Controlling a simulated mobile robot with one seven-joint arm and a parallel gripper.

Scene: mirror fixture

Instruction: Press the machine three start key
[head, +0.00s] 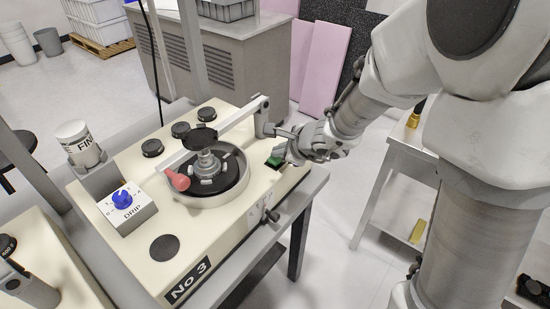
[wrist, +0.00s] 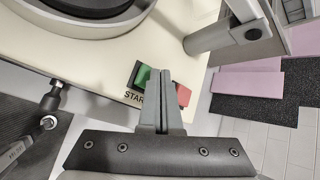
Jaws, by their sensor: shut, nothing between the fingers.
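The machine marked No 3 (head: 187,282) is a cream-topped polishing bench in the middle of the head view. Its green start key (wrist: 143,76) sits in a dark switch plate, with the partly covered word START beside it in the wrist view. A red key (wrist: 184,95) sits on the other side of the same plate. The green key also shows in the head view (head: 274,161), at the right edge of the machine top. My gripper (wrist: 162,74) is shut and empty, its tips between the two keys in the wrist view. I cannot tell whether they touch the plate.
A round black plate with a red-handled part (head: 176,179) stands left of the keys. A blue DRIP knob (head: 122,199) is at the front left. A metal side table (head: 398,187) stands to the right.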

